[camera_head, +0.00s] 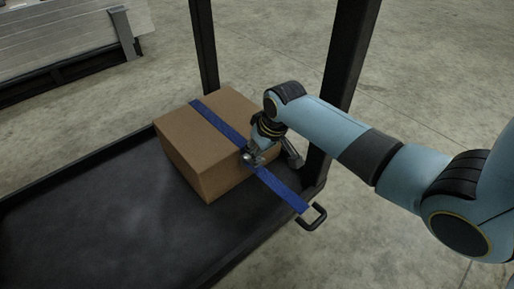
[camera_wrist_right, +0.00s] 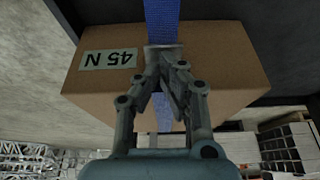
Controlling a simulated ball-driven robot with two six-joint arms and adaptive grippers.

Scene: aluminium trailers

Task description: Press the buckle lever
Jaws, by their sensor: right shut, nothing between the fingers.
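A cardboard box (camera_head: 190,140) sits on the dark trailer bed with a blue strap (camera_head: 220,122) running over its top and down one side. In the right wrist view the box (camera_wrist_right: 225,60) carries a "45 N" label (camera_wrist_right: 110,57). The buckle (camera_wrist_right: 163,47) shows there as a small grey metal piece across the strap. My right gripper (camera_head: 250,157) is shut and empty at the buckle by the box's edge. Its fingertips (camera_wrist_right: 166,58) come together over the strap at the buckle and partly hide it. I cannot tell if they touch the lever. My left gripper is not in view.
The strap ends at a dark hook or handle (camera_head: 312,217) at the trailer's edge. A black post (camera_head: 347,75) stands close behind my right forearm, another post (camera_head: 204,45) behind the box. The trailer bed (camera_head: 90,220) is bare to the left.

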